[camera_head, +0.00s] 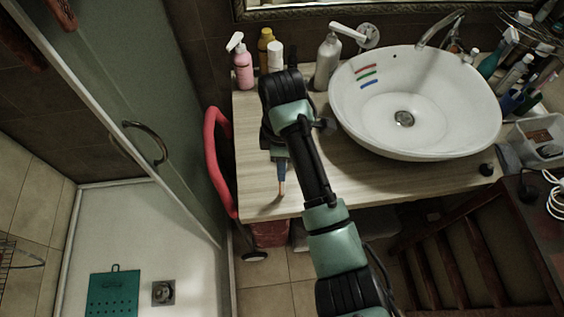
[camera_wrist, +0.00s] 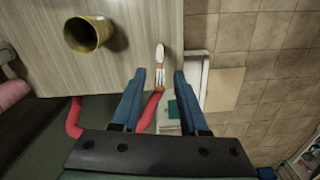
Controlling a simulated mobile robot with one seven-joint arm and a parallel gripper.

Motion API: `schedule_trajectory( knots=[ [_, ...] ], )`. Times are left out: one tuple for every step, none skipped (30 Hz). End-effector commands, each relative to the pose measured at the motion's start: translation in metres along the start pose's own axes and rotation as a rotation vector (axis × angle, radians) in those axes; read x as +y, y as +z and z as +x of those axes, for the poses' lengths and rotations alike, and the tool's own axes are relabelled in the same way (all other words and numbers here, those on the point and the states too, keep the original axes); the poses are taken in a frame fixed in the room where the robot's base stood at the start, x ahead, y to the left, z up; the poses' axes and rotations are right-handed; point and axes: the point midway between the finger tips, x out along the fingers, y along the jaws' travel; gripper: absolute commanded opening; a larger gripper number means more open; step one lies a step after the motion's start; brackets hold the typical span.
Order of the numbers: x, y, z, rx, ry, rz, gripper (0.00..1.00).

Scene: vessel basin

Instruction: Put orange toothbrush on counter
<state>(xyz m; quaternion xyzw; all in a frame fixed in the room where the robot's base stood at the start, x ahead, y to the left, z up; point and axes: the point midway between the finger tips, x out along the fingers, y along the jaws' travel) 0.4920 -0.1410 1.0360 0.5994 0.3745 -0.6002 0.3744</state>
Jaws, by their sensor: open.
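The orange toothbrush (camera_wrist: 159,76), a small slim orange and white item, shows in the wrist view over the corner of the wooden counter (camera_wrist: 120,60). My gripper (camera_wrist: 160,74) has its two blue fingers spread apart, with the toothbrush in the gap between them and space on both sides. In the head view my gripper (camera_head: 281,170) points down over the left front part of the counter (camera_head: 360,180). A small orange-tan tip (camera_head: 281,189) shows just below the finger there. I cannot tell whether the toothbrush touches the counter.
A yellow-brown cup (camera_wrist: 86,34) stands on the counter near my gripper. A white basin (camera_head: 415,100) fills the right side. A pink bottle (camera_head: 242,68) and other bottles line the back. A red curved bar (camera_head: 217,160) runs beside the counter's left edge.

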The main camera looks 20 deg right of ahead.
Motion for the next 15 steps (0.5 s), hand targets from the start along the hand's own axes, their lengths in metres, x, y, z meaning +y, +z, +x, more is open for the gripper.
schedule_trajectory(
  knots=[
    [0.001, 0.0, -0.006, 0.001, 0.004, 0.0, 0.44],
    [0.001, -0.001, -0.011, 0.001, 0.006, -0.001, 0.44],
    [0.002, -0.001, -0.018, 0.001, 0.007, -0.001, 0.44],
    [0.002, -0.001, -0.026, 0.0, 0.007, -0.001, 0.44],
    [0.002, 0.0, -0.034, 0.0, 0.007, -0.001, 0.44],
    [0.002, -0.001, -0.044, 0.0, 0.007, -0.002, 0.44],
    [0.001, 0.0, -0.053, 0.0, 0.006, -0.002, 0.44],
    [0.001, 0.0, -0.061, -0.001, 0.003, -0.001, 0.44],
    [0.001, 0.001, -0.068, -0.001, 0.002, 0.001, 0.44],
    [0.001, 0.001, -0.073, -0.001, 0.002, 0.002, 0.44],
    [0.001, 0.001, -0.077, -0.001, 0.001, 0.001, 0.44],
    [0.001, 0.001, -0.084, -0.001, 0.002, 0.0, 0.44],
    [0.001, 0.001, -0.088, -0.001, 0.002, 0.001, 0.44],
    [0.001, 0.001, -0.092, -0.001, 0.002, 0.001, 0.44],
    [0.001, 0.001, -0.097, -0.001, 0.002, 0.001, 0.44]
  ],
)
